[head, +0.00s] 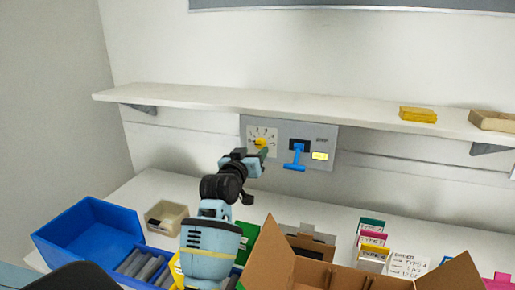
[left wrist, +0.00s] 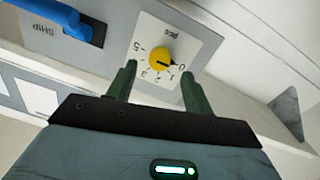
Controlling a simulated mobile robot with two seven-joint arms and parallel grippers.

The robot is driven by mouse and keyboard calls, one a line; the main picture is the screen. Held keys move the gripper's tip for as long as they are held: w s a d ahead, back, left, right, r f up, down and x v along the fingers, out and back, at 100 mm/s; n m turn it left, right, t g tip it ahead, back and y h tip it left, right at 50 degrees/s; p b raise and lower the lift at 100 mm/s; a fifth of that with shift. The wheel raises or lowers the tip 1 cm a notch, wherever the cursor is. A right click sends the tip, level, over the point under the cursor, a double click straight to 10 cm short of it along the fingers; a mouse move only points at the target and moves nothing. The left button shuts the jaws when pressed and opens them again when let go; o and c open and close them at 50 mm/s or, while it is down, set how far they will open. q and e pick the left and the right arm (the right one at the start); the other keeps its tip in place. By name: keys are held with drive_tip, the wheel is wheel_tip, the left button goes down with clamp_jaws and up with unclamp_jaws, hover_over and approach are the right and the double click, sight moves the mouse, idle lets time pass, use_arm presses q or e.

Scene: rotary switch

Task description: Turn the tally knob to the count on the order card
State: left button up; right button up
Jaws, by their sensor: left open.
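The yellow tally knob (head: 261,142) sits on a white dial plate (head: 253,134) on the grey wall panel. In the left wrist view the knob (left wrist: 162,57) shows upside down, its dark pointer mark toward the 0; the plate reads "pcs" with numbers around the knob. My left gripper (head: 263,153) is open in front of the dial. Its green fingertips (left wrist: 158,78) lie either side of the knob in the picture; contact cannot be told, and I see no grip. The order card (head: 408,265) stands on the bench at the right; its small text is hard to read.
A blue lever (head: 297,154) and a lit yellow display (head: 320,156) are right of the dial. A white shelf (head: 230,99) juts out above. A blue bin (head: 90,232), small boxes (head: 373,240) and an open cardboard box (head: 285,255) crowd the bench.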

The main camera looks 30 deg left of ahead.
sight(259, 145)
use_arm(q)
drive_tip(key=shift+w+a, duration=0.2)
drive_tip(key=shift+w, duration=0.75)
drive_tip(key=shift+w+a, duration=0.15)
drive_tip(key=shift+w, duration=0.8)
drive_tip(key=c, duration=1)
